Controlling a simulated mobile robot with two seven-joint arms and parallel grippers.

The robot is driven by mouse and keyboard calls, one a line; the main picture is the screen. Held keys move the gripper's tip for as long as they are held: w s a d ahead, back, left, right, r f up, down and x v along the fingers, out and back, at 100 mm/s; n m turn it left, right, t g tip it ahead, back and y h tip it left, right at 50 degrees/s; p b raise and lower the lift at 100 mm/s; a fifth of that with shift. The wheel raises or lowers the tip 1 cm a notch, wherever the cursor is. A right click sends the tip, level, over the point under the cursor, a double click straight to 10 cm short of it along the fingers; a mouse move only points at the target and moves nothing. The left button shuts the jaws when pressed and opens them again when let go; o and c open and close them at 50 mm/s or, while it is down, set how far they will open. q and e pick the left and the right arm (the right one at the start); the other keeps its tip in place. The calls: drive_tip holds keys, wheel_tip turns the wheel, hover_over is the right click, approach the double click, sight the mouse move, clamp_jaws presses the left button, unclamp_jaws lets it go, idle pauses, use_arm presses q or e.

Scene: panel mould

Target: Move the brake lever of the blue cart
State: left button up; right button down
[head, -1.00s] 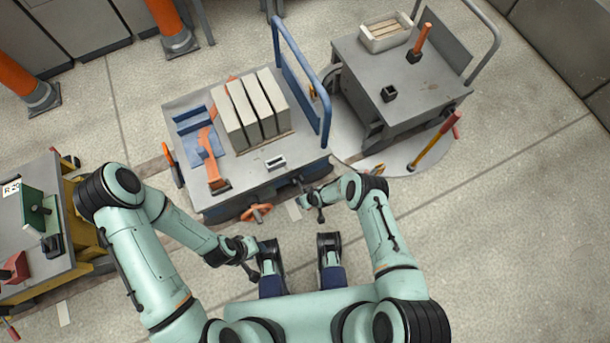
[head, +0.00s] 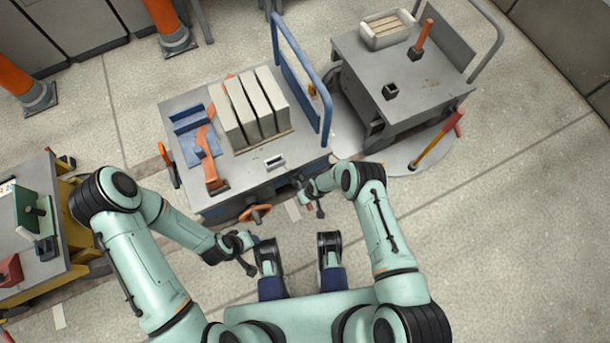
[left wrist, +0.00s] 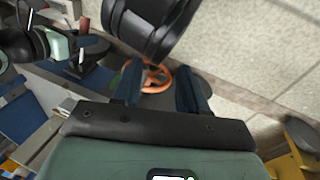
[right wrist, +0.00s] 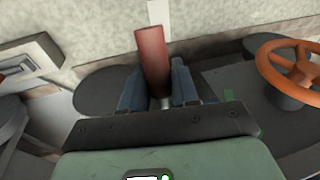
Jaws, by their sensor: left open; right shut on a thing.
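The blue cart (head: 250,172) stands in front of me with a grey top and a blue push bar (head: 300,75). In the right wrist view, a lever with a dark red grip (right wrist: 152,58) stands between the blue fingers of my right gripper (right wrist: 156,84), which is shut on it. In the head view my right gripper (head: 302,190) is at the cart's near edge, and the lever is mostly hidden. My left gripper (left wrist: 160,84) is open and empty. An orange handwheel (left wrist: 157,79) shows beyond its fingers; it also shows at the cart's near side (head: 256,213).
Pale blocks (head: 250,110) and an orange clamp (head: 212,165) sit on the blue cart. A grey cart (head: 400,85) stands at right, with a red-and-yellow lever (head: 437,138) beside it. A yellow-sided cart (head: 80,235) stands at left. Floor at lower right is clear.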

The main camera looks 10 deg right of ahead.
use_arm(q)
drive_tip(key=w+a+f+t+b, duration=0.2)
drive_tip(key=w+a+f+b, duration=0.1)
drive_tip(key=w+f, duration=0.15)
use_arm(e)
drive_tip(key=shift+r+g+h, duration=0.3)
drive_tip(key=shift+r+g, duration=0.2)
drive_tip(key=shift+g, duration=0.5)
drive_tip(key=r+g+b, duration=0.1)
drive_tip(key=g+b, duration=0.1)
drive_tip(key=b, duration=0.1)
drive_tip(key=shift+s+r+h, duration=0.15)
drive_tip(key=shift+r+h, duration=0.15)
drive_tip(key=shift+r, duration=0.05)
use_arm(q)
drive_tip(key=s+f+g, duration=0.3)
drive_tip(key=s+f, duration=0.2)
drive_tip(key=s, duration=0.3)
drive_tip(key=shift+a+f+n+g+y, duration=0.25)
drive_tip(key=shift+n+g+y, duration=0.05)
drive_tip(key=shift+n, duration=0.1)
use_arm(e)
drive_tip(key=shift+r, duration=0.15)
use_arm(q)
drive_tip(key=shift+s, duration=0.1)
use_arm(e)
drive_tip(key=c, duration=1)
unclamp_jaws()
drive_tip(key=shift+o, duration=0.2)
